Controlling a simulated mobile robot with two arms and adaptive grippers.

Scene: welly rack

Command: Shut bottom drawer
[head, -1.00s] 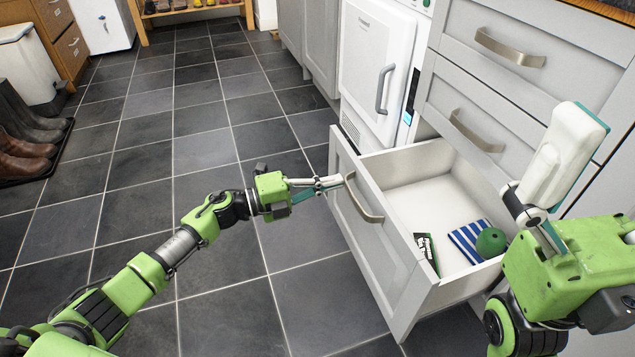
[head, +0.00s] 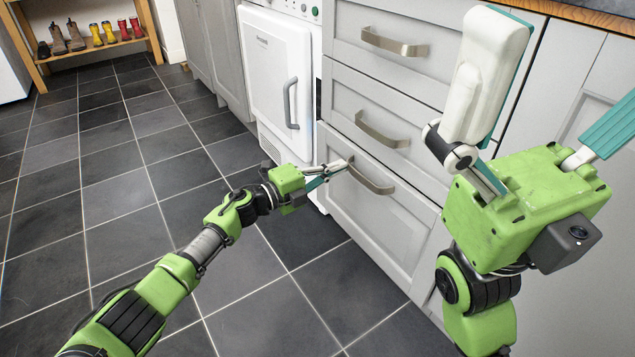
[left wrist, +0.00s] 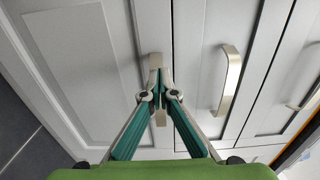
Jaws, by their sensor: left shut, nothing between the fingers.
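The bottom drawer (head: 385,222) is the lowest grey front of the cabinet. Its front looks flush with the fronts above, and its inside is hidden. Its metal bar handle (head: 373,180) shows in the head view. My left gripper (head: 346,164) is at the far end of this handle, fingers together and empty. In the left wrist view the fingertips (left wrist: 161,72) cross in front of the handle (left wrist: 155,59); I cannot tell whether they touch it. My right gripper (head: 570,68) is open and empty, raised in front of the cabinet on the right.
Two more closed drawers with bar handles, the middle one (head: 350,98) and the top one (head: 425,62), sit above. A white appliance (head: 275,65) stands left of the drawers. Several wellies stand on a wooden rack (head: 100,48) at the back left. The dark tiled floor (head: 120,190) is clear.

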